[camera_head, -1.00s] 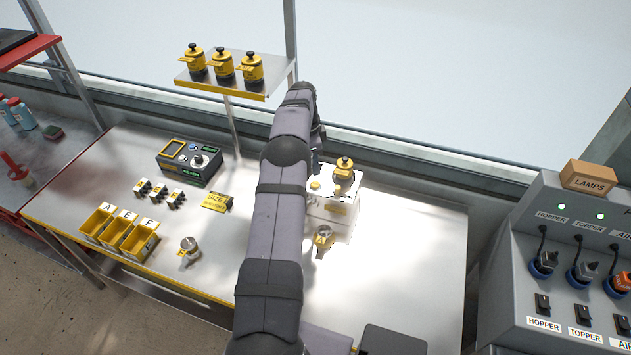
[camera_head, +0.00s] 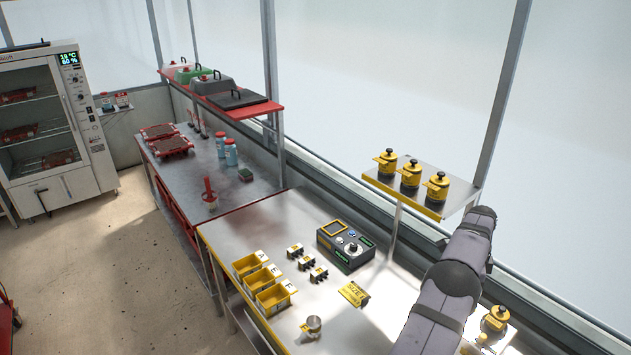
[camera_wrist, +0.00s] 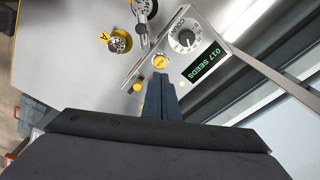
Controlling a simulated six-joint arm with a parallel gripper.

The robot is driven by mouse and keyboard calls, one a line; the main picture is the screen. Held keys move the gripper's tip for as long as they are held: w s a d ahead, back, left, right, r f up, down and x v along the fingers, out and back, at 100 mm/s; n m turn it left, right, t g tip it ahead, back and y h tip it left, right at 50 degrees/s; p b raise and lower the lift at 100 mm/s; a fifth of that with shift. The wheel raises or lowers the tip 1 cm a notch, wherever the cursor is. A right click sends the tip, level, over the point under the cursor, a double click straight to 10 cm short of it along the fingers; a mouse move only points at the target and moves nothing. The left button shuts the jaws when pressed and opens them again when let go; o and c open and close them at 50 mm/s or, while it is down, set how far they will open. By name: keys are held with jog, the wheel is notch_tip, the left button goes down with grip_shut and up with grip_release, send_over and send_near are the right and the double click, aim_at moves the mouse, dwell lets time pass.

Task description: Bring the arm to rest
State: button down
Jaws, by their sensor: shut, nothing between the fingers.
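My arm (camera_head: 447,293) reaches up from the bottom right of the head view, its bend just right of the canister shelf. My gripper (camera_wrist: 160,92) shows in the wrist view with its dark fingers together and nothing between them. It points toward a white seed counter (camera_wrist: 190,50) with a dial and a green display reading "017 SEEDS". A yellow button (camera_wrist: 160,62) lies just ahead of the fingertips in the picture. I cannot tell whether they touch it. In the head view the gripper is hidden.
A shelf (camera_head: 431,212) holds three yellow canisters. Yellow bins (camera_head: 275,300), a dark control box (camera_head: 345,248) and a metal cup (camera_head: 312,325) are on the bench. A metal cup with a yellow "A" tag (camera_wrist: 119,42) stands near the counter. A red-framed bench and cabinet (camera_head: 55,125) are left.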

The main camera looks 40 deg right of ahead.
jog(key=w+a+r+n+b, duration=0.25)
jog(key=w+a+n, duration=0.55)
jog(key=w+a, duration=0.7)
jog(key=w+a+r+n+t+b, duration=0.1)
jog(key=w+a+n, duration=0.2)
jog(key=a, duration=0.4)
jog(key=w+a+n, duration=0.3)
jog(key=w+a, duration=0.1)
jog(key=a, duration=0.3)
jog(key=s+a+f+n+b, duration=0.1)
jog(key=s+a+n+b, duration=0.25)
jog(key=a+n, duration=1.05)
jog(key=s+a+f+n, duration=0.1)
jog(key=s+a, duration=0.4)
jog(key=a, duration=0.2)
jog(key=s+a+f, duration=0.2)
jog(key=s+a, duration=0.4)
jog(key=a, duration=0.1)
jog(key=shift+a+f+n+y, duration=0.25)
jog(key=shift+a+n+y, duration=0.15)
